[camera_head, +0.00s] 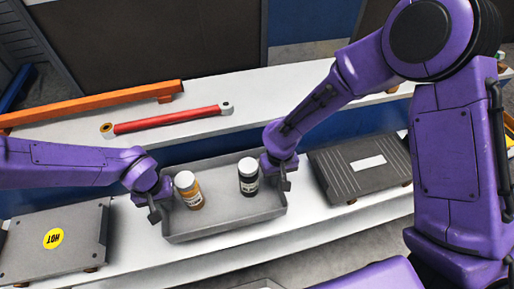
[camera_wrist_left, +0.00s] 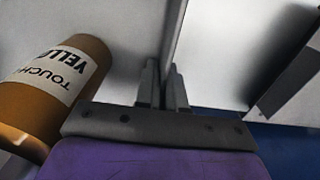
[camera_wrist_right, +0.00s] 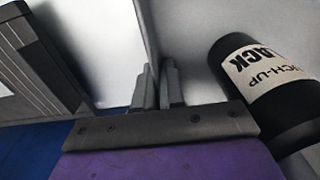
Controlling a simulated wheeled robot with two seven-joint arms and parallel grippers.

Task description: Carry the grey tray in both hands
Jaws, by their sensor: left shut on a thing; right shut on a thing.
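The grey tray (camera_head: 222,221) is in the middle of the head view, over the white bench. An amber bottle with a white label and cap (camera_head: 189,191) stands in its left part, and a black bottle with a white cap (camera_head: 248,177) stands in its right part. My left gripper (camera_head: 154,208) is shut on the tray's left wall; the wall runs between its fingers in the left wrist view (camera_wrist_left: 163,88). My right gripper (camera_head: 284,178) is shut on the tray's right wall, also seen in the right wrist view (camera_wrist_right: 158,88). I cannot tell whether the tray touches the bench.
A grey plate with a yellow HOT sticker (camera_head: 54,239) lies left of the tray. A dark ribbed plate (camera_head: 362,168) lies close on its right. A red bar (camera_head: 168,120) and an orange beam (camera_head: 92,103) lie on the white surface (camera_head: 262,97) behind.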

